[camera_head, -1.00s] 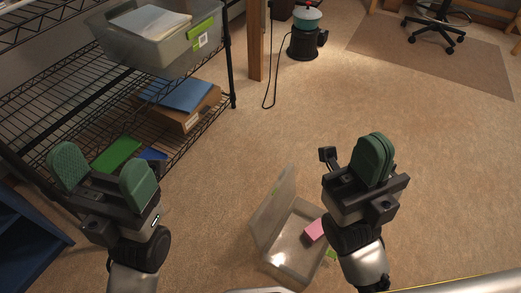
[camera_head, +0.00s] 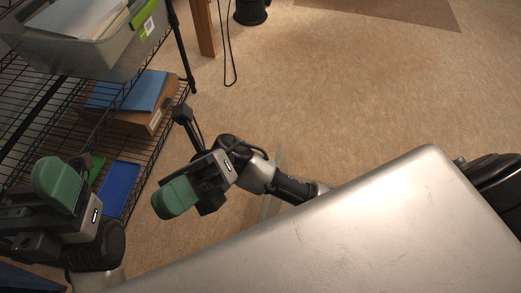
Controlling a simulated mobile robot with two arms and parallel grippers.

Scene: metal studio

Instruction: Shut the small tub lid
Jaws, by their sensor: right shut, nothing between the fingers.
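The small tub is mostly hidden behind my right arm and body. Only a strip of its clear lid (camera_head: 264,209) shows, standing raised beside my right forearm. The tub's inside cannot be seen. My right gripper (camera_head: 173,198) is shut and empty, its green pads together. It is left of the lid and apart from it, pointing to the lower left.
A black wire shelf (camera_head: 60,135) fills the left side. It holds a grey bin (camera_head: 85,50) with papers, a cardboard box (camera_head: 140,118) and a blue item (camera_head: 119,190). A wooden post (camera_head: 203,28) and a cable stand behind.

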